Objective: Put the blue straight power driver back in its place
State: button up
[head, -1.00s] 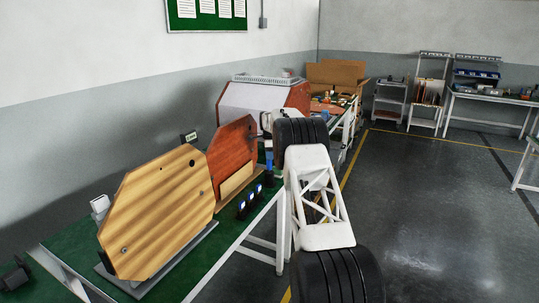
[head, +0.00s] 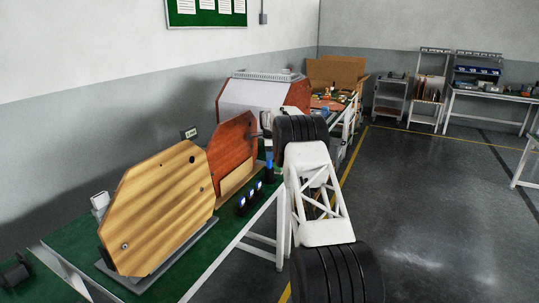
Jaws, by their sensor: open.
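The blue straight power driver (head: 269,161) shows in the head view as a small upright blue and dark shape at the front edge of the green workbench (head: 165,284). It stands at the far end of a row of small dark units with lit blue faces (head: 250,196). My gripper (head: 267,144) is open, directly above the driver and close to its top. The fingers are small and partly hidden by my arm, so I cannot tell whether they touch the driver. The driver's lower end and what it rests in are too small to make out.
A wooden octagonal panel (head: 160,215) and a reddish panel (head: 230,155) stand on the bench to the left. A white-and-red housing (head: 262,95) and a cardboard box (head: 336,72) are behind. The floor (head: 430,200) at the right is clear.

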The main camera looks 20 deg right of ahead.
jog(key=shift+r, duration=4)
